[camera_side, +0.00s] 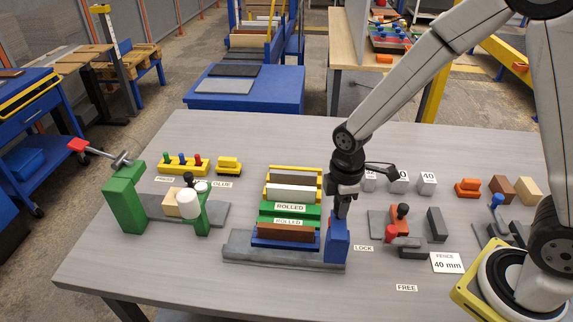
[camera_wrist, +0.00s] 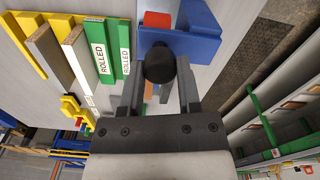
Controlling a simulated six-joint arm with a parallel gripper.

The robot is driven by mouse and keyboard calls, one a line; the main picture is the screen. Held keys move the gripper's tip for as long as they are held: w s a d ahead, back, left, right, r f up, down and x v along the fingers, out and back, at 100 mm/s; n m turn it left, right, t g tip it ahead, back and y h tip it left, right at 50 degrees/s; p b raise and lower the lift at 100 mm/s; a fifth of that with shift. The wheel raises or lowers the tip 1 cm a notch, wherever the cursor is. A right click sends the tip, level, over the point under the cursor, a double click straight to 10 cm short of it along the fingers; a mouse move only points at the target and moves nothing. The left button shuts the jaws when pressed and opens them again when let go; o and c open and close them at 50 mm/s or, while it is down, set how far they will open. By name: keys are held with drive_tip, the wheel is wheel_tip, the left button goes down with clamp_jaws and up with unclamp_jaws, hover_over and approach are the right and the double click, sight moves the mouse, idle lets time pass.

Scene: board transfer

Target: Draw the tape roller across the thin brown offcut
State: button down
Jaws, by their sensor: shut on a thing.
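My gripper (camera_side: 343,205) is shut on the black knob of the tape roller (camera_side: 337,240), a blue block at the right end of the grey base. In the wrist view my gripper (camera_wrist: 160,90) has its fingers either side of the knob, with the roller's blue body (camera_wrist: 195,42) and a red part beyond it. The thin brown offcut (camera_side: 286,230) stands on edge in a blue holder (camera_side: 272,242), just left of the roller. I cannot tell whether roller and offcut touch. The offcut is not clear in the wrist view.
Behind the holder are a green rack (camera_side: 305,211) with ROLLED labels and a yellow rack (camera_side: 270,195) holding boards. A green clamp station (camera_side: 124,204) stands left. Several blocks and a FENCE 40 mm card (camera_side: 447,263) lie right. The front table area is clear.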

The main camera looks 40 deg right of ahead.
drive_tip(key=shift+s+d, duration=0.1)
drive_tip(key=shift+s, duration=0.05)
drive_tip(key=shift+c, duration=1.5)
unclamp_jaws()
drive_tip(key=shift+r, duration=0.1)
drive_tip(key=shift+r, duration=3.85)
drive_tip(key=s+d+f+m+t, duration=0.2)
drive_tip(key=s+d+m, duration=0.3)
drive_tip(key=m, duration=0.7)
drive_tip(key=shift+s+f+t, duration=0.15)
drive_tip(key=shift+s+t, duration=0.15)
drive_tip(key=shift+s, duration=0.3)
